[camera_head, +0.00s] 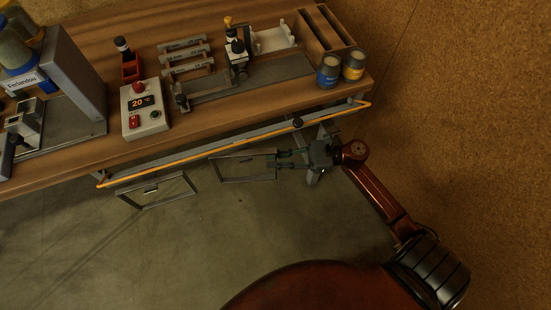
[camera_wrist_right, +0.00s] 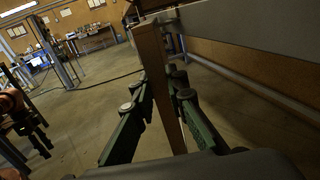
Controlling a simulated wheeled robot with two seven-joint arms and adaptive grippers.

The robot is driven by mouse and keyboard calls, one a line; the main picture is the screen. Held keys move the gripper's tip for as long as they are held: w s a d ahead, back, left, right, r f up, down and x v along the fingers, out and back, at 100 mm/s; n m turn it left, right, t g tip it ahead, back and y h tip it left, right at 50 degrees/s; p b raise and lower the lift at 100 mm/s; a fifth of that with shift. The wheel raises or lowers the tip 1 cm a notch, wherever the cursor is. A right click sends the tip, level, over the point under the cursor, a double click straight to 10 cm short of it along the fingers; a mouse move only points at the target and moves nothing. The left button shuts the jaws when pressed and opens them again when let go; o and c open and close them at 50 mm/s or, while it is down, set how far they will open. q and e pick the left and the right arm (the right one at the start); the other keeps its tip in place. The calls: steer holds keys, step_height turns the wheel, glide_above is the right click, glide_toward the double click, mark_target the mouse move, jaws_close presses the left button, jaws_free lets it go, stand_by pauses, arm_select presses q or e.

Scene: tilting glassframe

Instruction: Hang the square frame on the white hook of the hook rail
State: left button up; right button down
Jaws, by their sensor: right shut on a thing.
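My right gripper (camera_head: 284,160) is shut on the right side bar of a thin grey frame (camera_head: 247,181), which hangs out to its left below the bench's front edge. In the right wrist view the green fingers of the right gripper (camera_wrist_right: 163,105) stand on both sides of the frame's upright bar (camera_wrist_right: 158,80). The hook rail (camera_head: 220,144), a long grey bar with an orange outline, runs along the bench front just above the frame. I cannot make out a white hook on it.
A second grey frame (camera_head: 160,205) hangs below the rail's left part. The wooden bench (camera_head: 215,98) carries a control box (camera_head: 145,120), a grey fixture (camera_head: 210,90) and two jars (camera_head: 328,73). The concrete floor (camera_head: 200,245) below is clear.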

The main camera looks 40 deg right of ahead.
steer(key=c, duration=1.8)
jaws_free()
steer(key=shift+c, duration=0.2)
steer(key=shift+b+v, duration=0.7)
steer(key=shift+v, duration=3.25)
steer(key=s+a+p, duration=0.2)
steer(key=s+a, duration=0.1)
steer(key=s, duration=0.8)
steer(key=shift+s+p, duration=0.3)
steer(key=shift+p, duration=0.05)
steer(key=shift+a, duration=0.15)
